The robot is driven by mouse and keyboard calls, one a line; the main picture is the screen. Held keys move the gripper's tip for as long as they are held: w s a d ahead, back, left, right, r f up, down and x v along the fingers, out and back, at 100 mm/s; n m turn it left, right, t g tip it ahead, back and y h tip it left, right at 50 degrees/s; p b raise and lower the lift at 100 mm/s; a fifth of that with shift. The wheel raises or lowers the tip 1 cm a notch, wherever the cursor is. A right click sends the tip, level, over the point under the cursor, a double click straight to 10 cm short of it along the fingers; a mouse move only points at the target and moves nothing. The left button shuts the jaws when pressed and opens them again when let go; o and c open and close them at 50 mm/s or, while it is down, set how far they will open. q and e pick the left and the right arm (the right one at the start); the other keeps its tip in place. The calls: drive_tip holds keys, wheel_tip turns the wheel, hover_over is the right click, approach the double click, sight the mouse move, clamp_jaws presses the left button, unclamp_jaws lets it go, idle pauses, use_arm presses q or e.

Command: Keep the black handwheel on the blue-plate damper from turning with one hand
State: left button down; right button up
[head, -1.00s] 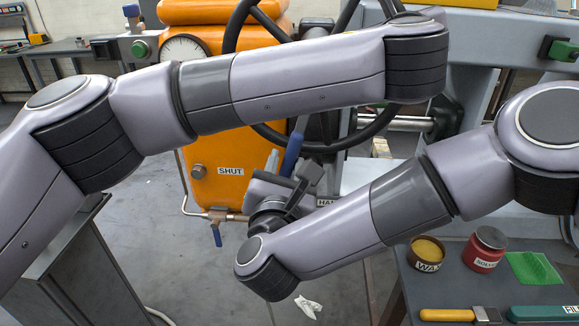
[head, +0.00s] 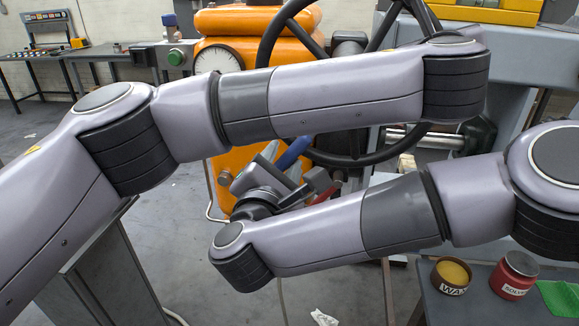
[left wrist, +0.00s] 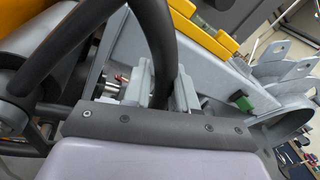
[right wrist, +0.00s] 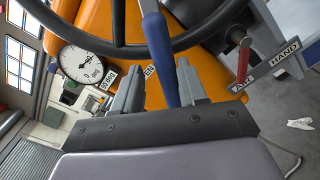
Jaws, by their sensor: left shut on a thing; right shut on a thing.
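The black handwheel (head: 268,45) stands upright in front of the orange damper body (head: 240,22). In the left wrist view its rim (left wrist: 158,40) passes between the fingers of my left gripper (left wrist: 163,88), which is shut on it. In the head view my own arm hides that grip. My right gripper (head: 278,180) is low, left of the wheel's lower rim. It is shut on a blue lever (head: 295,152). The right wrist view shows this lever (right wrist: 160,50) between the fingers (right wrist: 160,88). I see no blue plate.
A red lever (right wrist: 243,65) with AIR and HAND labels is close to the right gripper. A dial gauge (head: 217,62) sits on the orange body. A wax tin (head: 451,275), a red solvent pot (head: 514,274) and a green cloth stand on a bench at lower right.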

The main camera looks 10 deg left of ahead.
use_arm(q)
drive_tip(key=shift+a+r, duration=0.15)
drive_tip(key=shift+r, duration=0.25)
drive_tip(key=shift+f, duration=0.1)
use_arm(e)
drive_tip(key=shift+d+f+n, duration=0.7)
drive_tip(key=shift+d+n, duration=0.3)
drive_tip(key=shift+n, duration=0.2)
use_arm(q)
drive_tip(key=shift+f, duration=0.1)
use_arm(e)
drive_tip(key=shift+d+f, duration=0.15)
drive_tip(key=shift+d, duration=0.05)
clamp_jaws()
drive_tip(key=shift+s, duration=0.1)
use_arm(q)
drive_tip(key=shift+f, duration=0.1)
use_arm(e)
drive_tip(key=shift+s, duration=0.3)
drive_tip(key=shift+s, duration=0.2)
